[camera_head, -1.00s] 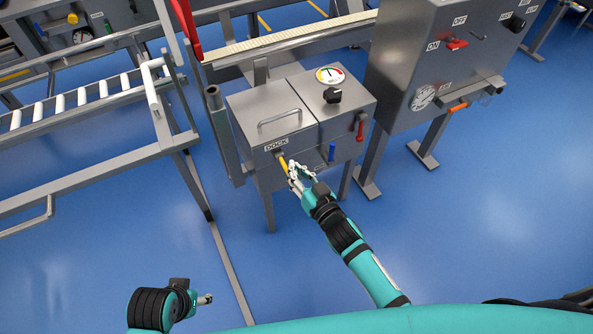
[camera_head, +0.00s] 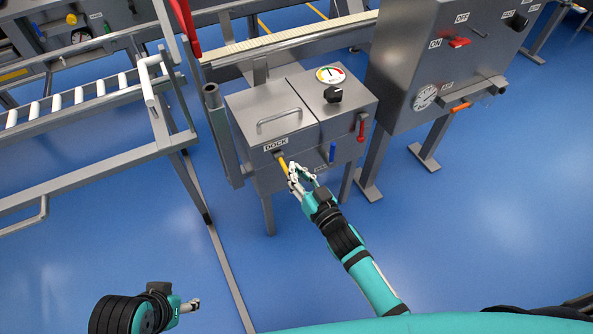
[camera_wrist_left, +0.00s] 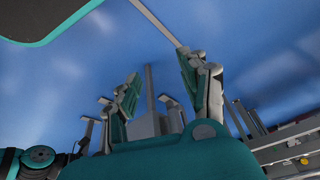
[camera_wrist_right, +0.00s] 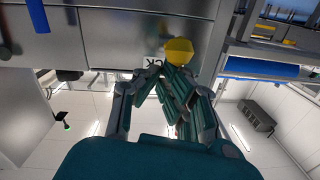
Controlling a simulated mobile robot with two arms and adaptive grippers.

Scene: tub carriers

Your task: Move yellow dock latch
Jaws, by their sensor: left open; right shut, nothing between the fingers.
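The yellow dock latch (camera_head: 282,163) sticks out below the DOCK label (camera_head: 276,144) on the front of the grey dock box (camera_head: 262,103). My right gripper (camera_head: 303,180) is at its near end, just right of it. In the right wrist view the yellow latch (camera_wrist_right: 178,50) shows as a rounded knob beyond the fingertips (camera_wrist_right: 148,75). The right gripper is shut with nothing held; whether a finger touches the latch I cannot tell. My left gripper (camera_head: 192,306) is low at the left, far from the box, open and empty; its fingers also show in the left wrist view (camera_wrist_left: 165,85).
A blue handle (camera_head: 332,152) and a red handle (camera_head: 361,130) are on the box front, right of the latch. A grey post (camera_head: 222,135) and roller conveyor (camera_head: 80,100) stand left. A control cabinet (camera_head: 405,60) stands right. Blue floor in front is clear.

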